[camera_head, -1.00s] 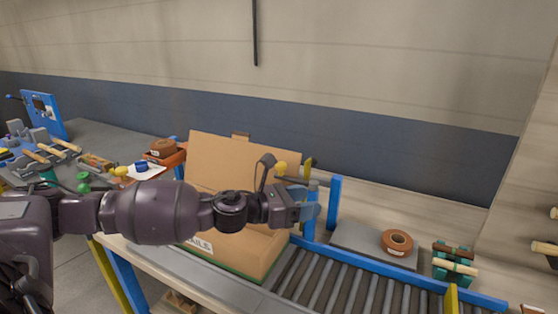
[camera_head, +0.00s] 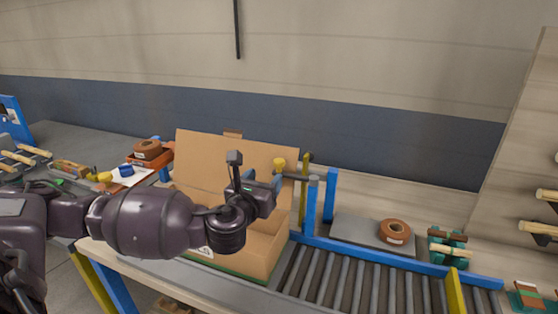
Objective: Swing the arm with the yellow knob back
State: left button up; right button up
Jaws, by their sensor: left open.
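The yellow knob (camera_head: 279,165) sits at the left end of a thin grey swing arm (camera_head: 297,178). This arm reaches left from a blue post (camera_head: 311,207) beside the roller conveyor, over the right side of the open cardboard box (camera_head: 230,160). My left gripper (camera_head: 276,187) is just below and left of the knob, pointing right. Its jaws are open with nothing seen between them; I cannot tell whether it touches the knob. My forearm hides part of the box. My right gripper is not in view.
The roller conveyor (camera_head: 368,285) runs right, with a blue rail and a second blue post (camera_head: 330,195). A brown tape roll (camera_head: 395,231) lies on a grey plate behind it. An orange tray (camera_head: 150,160) stands at left. The rollers are clear.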

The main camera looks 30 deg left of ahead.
aim_at(277, 163)
pick_arm(q)
jog(key=x, duration=1)
jog(key=shift+w, duration=0.15)
grip_shut()
